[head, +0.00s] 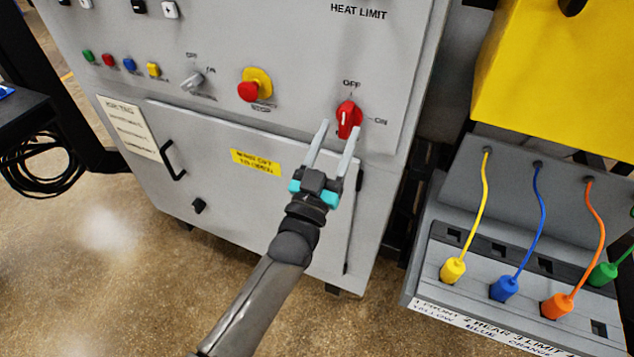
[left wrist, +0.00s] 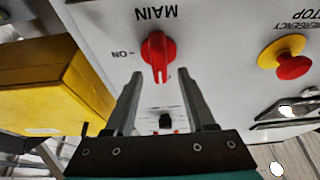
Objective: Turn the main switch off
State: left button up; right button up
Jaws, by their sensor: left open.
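The main switch (head: 347,117) is a red rotary knob at the lower right of the grey furnace panel. OFF is printed above it and ON to its right. Its ridge stands roughly up and down, in line with OFF rather than ON. In the left wrist view, turned upside down, the knob (left wrist: 158,55) shows with MAIN and ON beside it. My left gripper (head: 340,128) is open, its fingers pointing at the panel just below and in front of the knob. In the wrist view the knob lies beyond the fingertips (left wrist: 160,75), with nothing held. My right gripper is out of view.
A red emergency stop on a yellow base (head: 255,85) sits left of the switch, with a grey selector (head: 192,81) and coloured buttons farther left. A door handle (head: 172,160) juts out below. Right stand a yellow box (head: 555,75) and a plug panel (head: 470,215) with coloured cables.

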pick_arm(q)
jog(key=v, duration=1.2)
jog(key=shift+b, duration=0.4)
